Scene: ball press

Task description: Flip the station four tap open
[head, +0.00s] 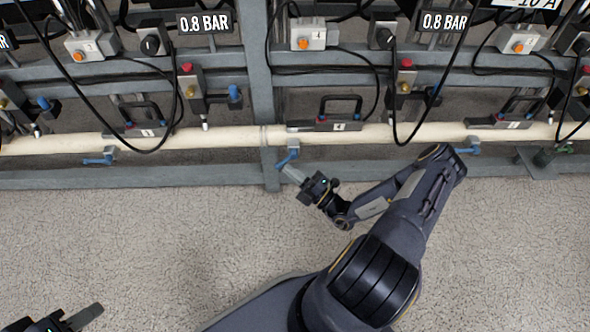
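The station four tap (287,158) is a small blue lever on a grey fitting under the pale pipe, below the plate marked 4 (339,127). Its lever slants down to the left. My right gripper (293,174) is just below the tap, with its grey fingertips at or very near the lever's lower end. I cannot tell whether they touch, or how far apart the fingers are. My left gripper (90,314) is low at the bottom left, far from the tap, and its finger gap is unclear.
Similar blue taps hang at the left station (98,160) and the right station (468,150). The pale pipe (230,136) runs along the grey frame (150,176). Black cables (398,100) loop in front of the stations. The speckled floor (170,240) is open.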

